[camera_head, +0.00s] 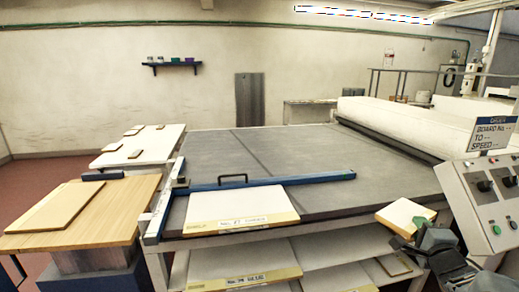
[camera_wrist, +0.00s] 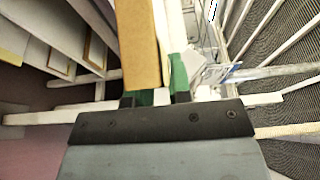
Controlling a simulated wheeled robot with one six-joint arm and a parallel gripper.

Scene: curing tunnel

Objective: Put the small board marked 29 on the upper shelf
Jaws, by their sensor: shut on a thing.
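My gripper (camera_head: 422,232) is at the right front of the big grey table, in front of the control panel. It is shut on a small board (camera_head: 402,214) with a pale top and a tan edge, held tilted. No number can be read on it. In the wrist view the board (camera_wrist: 138,42) stands up between the green finger pads of my gripper (camera_wrist: 160,98). Under the table front are open shelves; the upper shelf (camera_head: 322,247) holds a large labelled board (camera_head: 240,264) at left and a small board (camera_head: 395,264) at right.
A large white labelled board (camera_head: 240,207) lies on the table front by a blue bar (camera_head: 270,183). The control panel (camera_head: 490,195) stands close to my gripper at right. Side tables with boards (camera_head: 55,207) are at left. Shelf edges (camera_wrist: 45,55) show left in the wrist view.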

